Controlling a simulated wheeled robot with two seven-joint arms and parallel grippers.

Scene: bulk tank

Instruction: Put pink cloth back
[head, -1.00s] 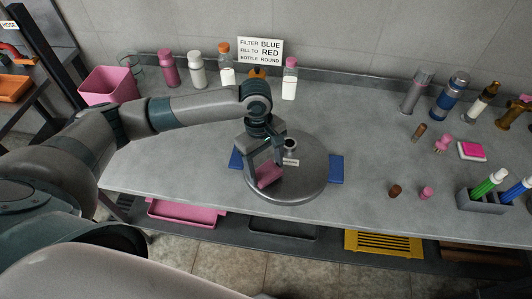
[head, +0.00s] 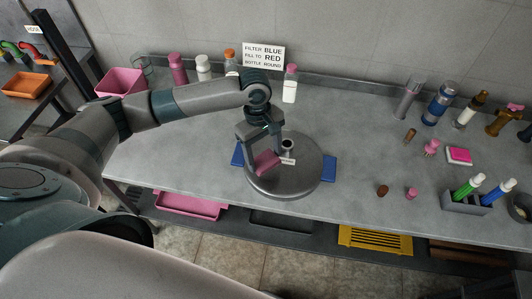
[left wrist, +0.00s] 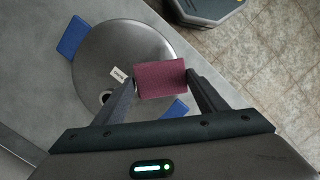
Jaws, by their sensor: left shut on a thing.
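A pink cloth (head: 266,162) is held between the fingers of my left gripper (head: 263,155), over the left part of a round grey metal lid (head: 305,180). In the left wrist view the cloth (left wrist: 161,80) shows as a dark pink block spanning the two fingertips, with the lid (left wrist: 105,50) behind it. The cloth seems to be a little above the lid, but the exact gap is hard to tell. My right gripper is out of view.
Blue pads (head: 328,168) stick out at the lid's sides. A pink bin (head: 121,82) and several bottles stand at the back left. A pink sponge-like block (head: 459,155) and a marker holder (head: 466,204) are at the right. A pink tray (head: 190,206) sits on the lower shelf.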

